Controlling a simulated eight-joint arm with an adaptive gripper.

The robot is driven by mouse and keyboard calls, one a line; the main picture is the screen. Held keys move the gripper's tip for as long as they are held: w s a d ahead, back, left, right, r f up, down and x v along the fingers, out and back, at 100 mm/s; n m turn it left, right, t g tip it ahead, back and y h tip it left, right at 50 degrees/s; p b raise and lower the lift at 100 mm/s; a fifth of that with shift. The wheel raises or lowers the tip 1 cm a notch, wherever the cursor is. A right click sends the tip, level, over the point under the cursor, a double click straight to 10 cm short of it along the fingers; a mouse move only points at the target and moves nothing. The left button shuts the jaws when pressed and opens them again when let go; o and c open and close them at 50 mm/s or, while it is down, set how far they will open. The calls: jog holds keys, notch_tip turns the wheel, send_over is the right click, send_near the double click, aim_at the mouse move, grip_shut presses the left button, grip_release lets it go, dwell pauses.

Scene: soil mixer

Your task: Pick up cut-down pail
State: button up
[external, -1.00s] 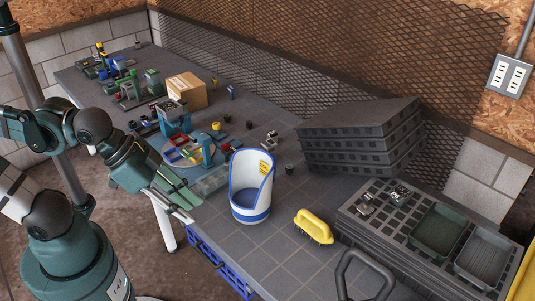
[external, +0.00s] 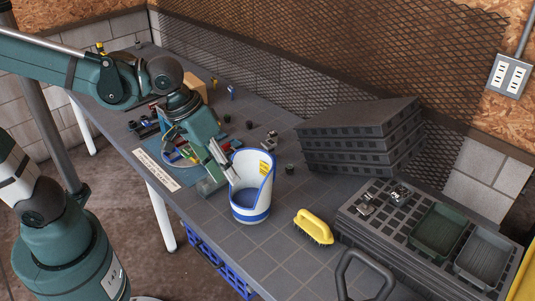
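The cut-down pail (external: 251,205) stands upright on the grey tiled table. It is white with blue bands, a blue-edged sloping cut-away rim and a yellow label on its tall back wall. My gripper (external: 228,168) is at the pail's left side, its fingertips close to the left rim. I cannot tell whether they touch the pail or whether one lies inside it. The finger spacing is too small and overlapped to read.
A yellow-handled brush (external: 314,226) lies right of the pail. Stacked black trays (external: 360,140) stand behind it. A grid rack (external: 400,225) with green and grey trays is at the right. A small dark pot (external: 290,169) stands behind the pail. A round turntable with small parts is left, partly behind my arm.

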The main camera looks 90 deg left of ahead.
jog(key=w+a+n+g+p, duration=0.2)
jog(key=w+a+n+p, duration=0.4)
jog(key=a, duration=0.4)
jog(key=n+g+h+p, duration=0.2)
jog(key=n+p, duration=0.2)
jog(key=n, duration=0.4)
send_over(268, 163)
jog(key=f, duration=0.6)
jog(key=shift+s+a+f, duration=0.1)
jog(key=shift+a+f, duration=0.1)
jog(key=shift+a, duration=0.05)
jog(key=shift+f, duration=0.1)
notch_tip(268, 163, down, 9)
jog(key=shift+r+b, duration=0.1)
jog(key=shift+b, duration=0.25)
jog(key=shift+d+f, duration=0.15)
jog(key=shift+f, duration=0.6)
jog(key=shift+w+d+f, duration=0.1)
jog(key=shift+d+f, duration=0.1)
jog(key=shift+f, duration=1.05)
jog(key=shift+w+d+f, duration=0.1)
jog(key=shift+d+f, duration=0.1)
jog(key=shift+f, duration=1.05)
